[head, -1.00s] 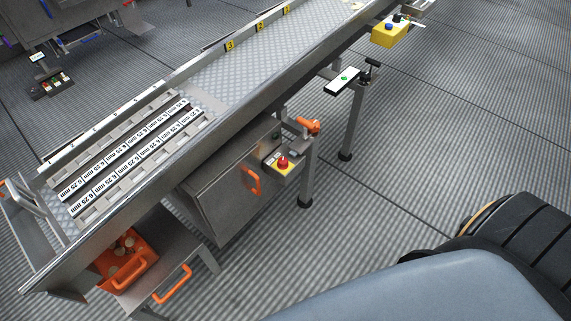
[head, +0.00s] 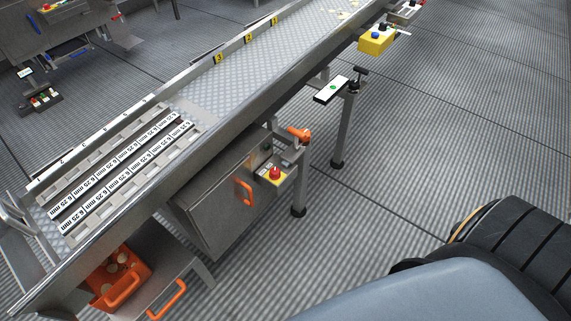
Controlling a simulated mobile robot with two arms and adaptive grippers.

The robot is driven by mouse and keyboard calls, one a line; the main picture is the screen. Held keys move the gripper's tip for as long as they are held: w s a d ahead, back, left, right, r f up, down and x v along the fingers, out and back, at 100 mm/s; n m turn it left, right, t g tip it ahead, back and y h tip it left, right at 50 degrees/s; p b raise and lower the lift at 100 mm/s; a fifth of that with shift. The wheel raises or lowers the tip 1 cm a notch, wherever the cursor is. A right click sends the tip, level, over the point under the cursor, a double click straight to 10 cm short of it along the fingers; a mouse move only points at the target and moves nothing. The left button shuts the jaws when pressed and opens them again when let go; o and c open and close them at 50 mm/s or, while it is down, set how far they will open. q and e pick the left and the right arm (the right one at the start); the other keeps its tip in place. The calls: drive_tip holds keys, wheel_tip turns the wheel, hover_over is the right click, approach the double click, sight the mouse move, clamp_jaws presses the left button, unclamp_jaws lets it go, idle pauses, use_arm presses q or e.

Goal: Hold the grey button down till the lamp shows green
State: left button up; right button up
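I cannot clearly pick out the grey button or a lit lamp in the head view. Candidate control boxes are a yellow box (head: 376,40) with a blue button on top and a grey box (head: 404,12) beyond it, both at the upper right beside the conveyor. A small box with a red mushroom button (head: 275,172) on yellow hangs under the conveyor's near side. A white plate with a green mark (head: 332,89) sits on a bracket by the conveyor leg; whether that mark is a lamp I cannot tell. Neither of my grippers is in view.
A long metal conveyor (head: 225,85) runs from lower left to upper right. Under it are a steel cabinet (head: 215,213) with an orange handle and an orange bin (head: 128,268) holding roundish pieces. A button pedestal (head: 40,102) stands at far left.

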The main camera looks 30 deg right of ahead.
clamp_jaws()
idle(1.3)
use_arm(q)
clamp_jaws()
